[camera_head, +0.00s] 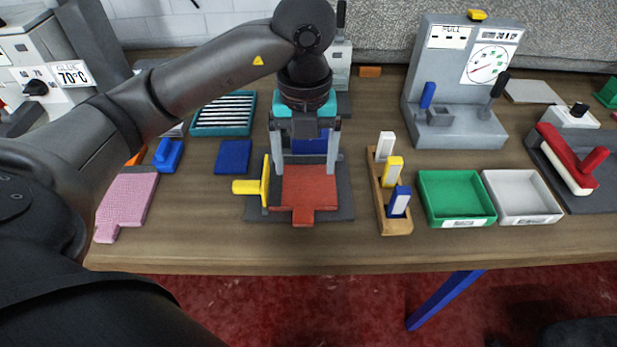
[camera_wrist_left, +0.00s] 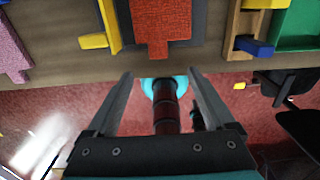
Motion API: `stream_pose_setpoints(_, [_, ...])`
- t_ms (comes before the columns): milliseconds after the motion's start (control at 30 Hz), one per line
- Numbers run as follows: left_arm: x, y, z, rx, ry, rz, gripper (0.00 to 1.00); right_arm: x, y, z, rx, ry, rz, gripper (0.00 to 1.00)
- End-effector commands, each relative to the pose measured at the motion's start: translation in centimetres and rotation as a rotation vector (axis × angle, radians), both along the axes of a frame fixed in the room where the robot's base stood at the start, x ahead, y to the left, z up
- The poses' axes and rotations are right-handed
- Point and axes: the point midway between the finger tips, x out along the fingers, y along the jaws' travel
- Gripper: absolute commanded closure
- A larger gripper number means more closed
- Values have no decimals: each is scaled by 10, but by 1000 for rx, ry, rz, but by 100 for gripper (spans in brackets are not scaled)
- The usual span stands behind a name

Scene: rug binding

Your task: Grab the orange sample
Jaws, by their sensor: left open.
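The orange sample (camera_head: 308,190) is a flat, textured, orange-red piece with a tab at its front edge. It lies on a dark grey base plate (camera_head: 341,203) in the middle of the table. The sample also shows at the top of the left wrist view (camera_wrist_left: 163,24). My left gripper (camera_head: 305,168) points down over the back part of the sample, with its fingers spread apart. The sample's back edge is hidden behind the gripper. My right gripper is not in view.
A yellow handle (camera_head: 252,186) stands close at the sample's left. A wooden rack (camera_head: 394,225) with white, yellow and blue pieces is at its right, then green (camera_head: 457,175) and white (camera_head: 520,180) trays. A pink piece (camera_head: 125,200) lies at left. The table's front strip is clear.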

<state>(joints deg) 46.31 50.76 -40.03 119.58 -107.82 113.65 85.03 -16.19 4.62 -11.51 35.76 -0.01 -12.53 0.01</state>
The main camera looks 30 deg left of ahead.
Motion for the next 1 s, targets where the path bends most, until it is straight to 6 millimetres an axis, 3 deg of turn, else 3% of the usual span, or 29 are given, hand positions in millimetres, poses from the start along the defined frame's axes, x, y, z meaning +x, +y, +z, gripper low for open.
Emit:
stream_pose_setpoints(200, [-2, 0, -51, -2, 7, -3, 12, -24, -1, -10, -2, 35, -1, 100])
stream_pose_setpoints(300, [-1, 0, -69, -3, 6, -3, 12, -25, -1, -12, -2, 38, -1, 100])
stream_pose_setpoints(567, [0, 0, -88, -4, 3, -5, 12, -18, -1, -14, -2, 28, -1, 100])
stream_pose_setpoints(833, [3, 7, -126, -5, 5, -5, 12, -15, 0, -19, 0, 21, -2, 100])
stream_pose_setpoints(1000, [4, 7, -137, -6, 1, -6, 12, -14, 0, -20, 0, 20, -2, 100])
